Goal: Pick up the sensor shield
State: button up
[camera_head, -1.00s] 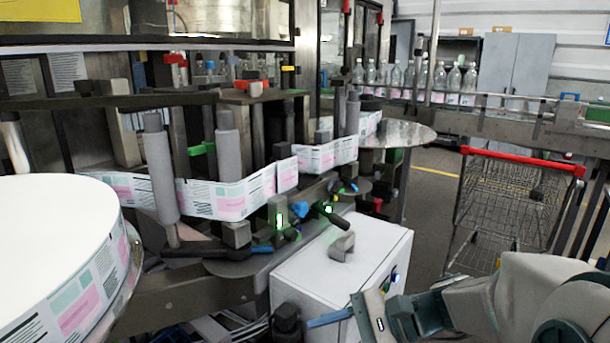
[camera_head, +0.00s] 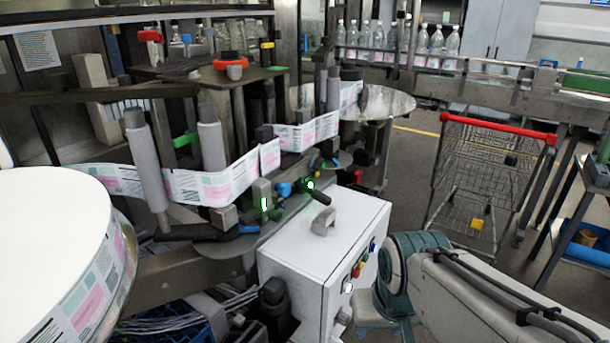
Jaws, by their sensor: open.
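The sensor shield (camera_head: 323,222) looks like a small grey bent piece, lying on top of the white control box (camera_head: 300,248) near the middle of the view. Nothing touches it from above. My arm comes in at the bottom right, with its teal joint to the right of the box. The fingers of my gripper do not show; they are hidden or below the frame.
The labeller with its label web (camera_head: 225,182) and rollers stands behind and left of the box. A large white reel (camera_head: 55,240) fills the left. A wire cart (camera_head: 480,190) with a red handle stands right. Bottles (camera_head: 420,45) line the conveyor behind.

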aim_at(327, 219)
jog(key=z, duration=1.3)
jog(key=i, duration=1.55)
jog(key=u, duration=3.05)
